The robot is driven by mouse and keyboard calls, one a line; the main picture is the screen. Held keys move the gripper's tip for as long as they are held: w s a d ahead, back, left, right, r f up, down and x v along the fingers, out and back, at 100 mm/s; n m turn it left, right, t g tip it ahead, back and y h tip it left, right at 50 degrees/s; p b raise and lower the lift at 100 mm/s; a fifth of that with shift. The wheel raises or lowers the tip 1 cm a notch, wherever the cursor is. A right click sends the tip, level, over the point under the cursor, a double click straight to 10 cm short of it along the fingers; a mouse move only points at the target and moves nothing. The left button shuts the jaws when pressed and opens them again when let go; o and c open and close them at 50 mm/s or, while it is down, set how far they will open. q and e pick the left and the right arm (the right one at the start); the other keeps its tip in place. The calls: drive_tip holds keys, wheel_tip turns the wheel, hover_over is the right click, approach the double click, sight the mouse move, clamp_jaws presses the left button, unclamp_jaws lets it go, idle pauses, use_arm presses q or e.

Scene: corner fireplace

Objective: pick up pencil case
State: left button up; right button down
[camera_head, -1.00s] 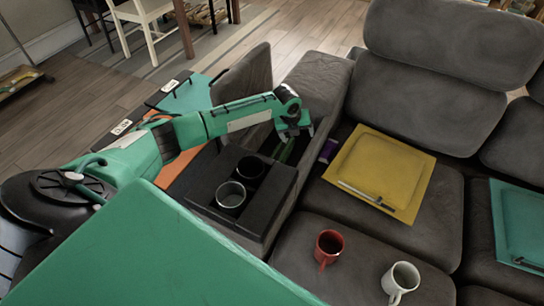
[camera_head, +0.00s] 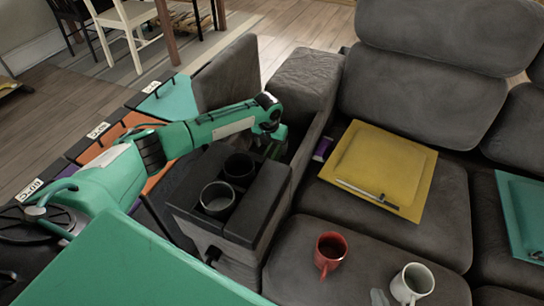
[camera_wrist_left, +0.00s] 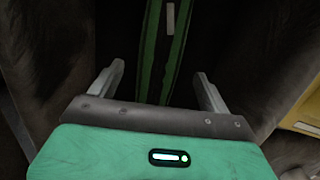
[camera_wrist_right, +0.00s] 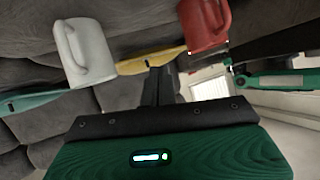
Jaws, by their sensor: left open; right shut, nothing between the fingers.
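A long green and dark striped item (camera_wrist_left: 160,45), which looks like the pencil case, lies in the dark open compartment of the sofa's console. In the head view only a bit of green (camera_head: 275,150) shows beneath my left gripper (camera_head: 272,132). In the left wrist view my left gripper (camera_wrist_left: 159,75) is open, with the green item ahead between its fingers. I cannot tell how deep it lies, and no contact is visible. My right gripper (camera_wrist_right: 160,82) is shut and empty, pointing toward the mugs.
The console's cup holder block (camera_head: 262,205) stands in front of the compartment. A red mug (camera_head: 331,250) and a white mug (camera_head: 412,281) stand on the front cushion. Compartment walls are close around the left gripper.

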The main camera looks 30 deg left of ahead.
sight(272, 150)
use_arm(q)
drive_tip(key=f, duration=0.1)
drive_tip(key=f+b, duration=0.1)
drive_tip(key=f, duration=0.2)
drive_tip(key=shift+w+f, duration=0.4)
drive_tip(key=shift+a+f+b, duration=0.1)
drive_tip(key=shift+f+b, duration=0.2)
drive_tip(key=shift+f, duration=0.05)
use_arm(e)
drive_tip(key=a+t, duration=0.1)
drive_tip(key=a+t+y, duration=0.1)
drive_tip(key=shift+a+r, duration=0.35)
use_arm(q)
drive_tip(key=c, duration=1.1)
drive_tip(key=shift+r, duration=0.1)
